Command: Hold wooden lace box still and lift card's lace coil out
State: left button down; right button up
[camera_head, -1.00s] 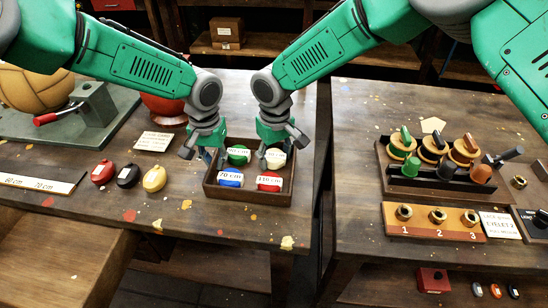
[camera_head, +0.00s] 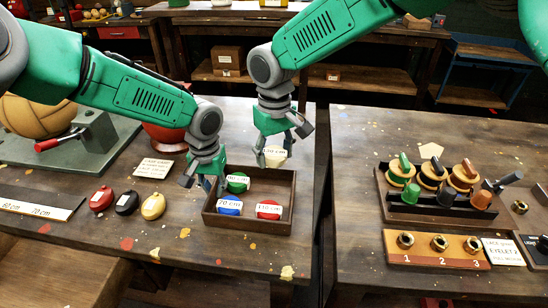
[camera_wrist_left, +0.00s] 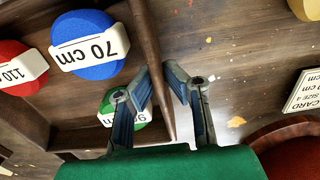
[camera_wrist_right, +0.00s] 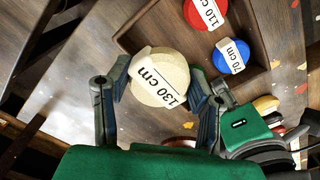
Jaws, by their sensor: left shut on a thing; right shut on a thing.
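The wooden lace box (camera_head: 250,226) stands on the left bench. In it lie a green coil (camera_head: 237,182), a blue 70 cm coil (camera_head: 229,206) and a red 110 cm coil (camera_head: 269,209); its far right compartment is empty. My left gripper (camera_head: 203,182) is shut on the box's left wall; the left wrist view shows the wall (camera_wrist_left: 148,40) between its fingers. My right gripper (camera_head: 277,146) is shut on a cream 130 cm coil (camera_head: 274,160), held above the box. The right wrist view shows the cream coil (camera_wrist_right: 160,75) between both fingers. The lace card (camera_head: 154,168) lies left of the box.
Red, black and yellow oval pieces (camera_head: 127,203) lie left of the box. A ball (camera_head: 40,113) sits on a fixture behind them. A gap separates this bench from the right bench, which holds a spool rack (camera_head: 440,200) and a numbered eyelet block (camera_head: 437,249).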

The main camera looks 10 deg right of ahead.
pick_arm(q)
jog(key=c, duration=1.6)
grip_release()
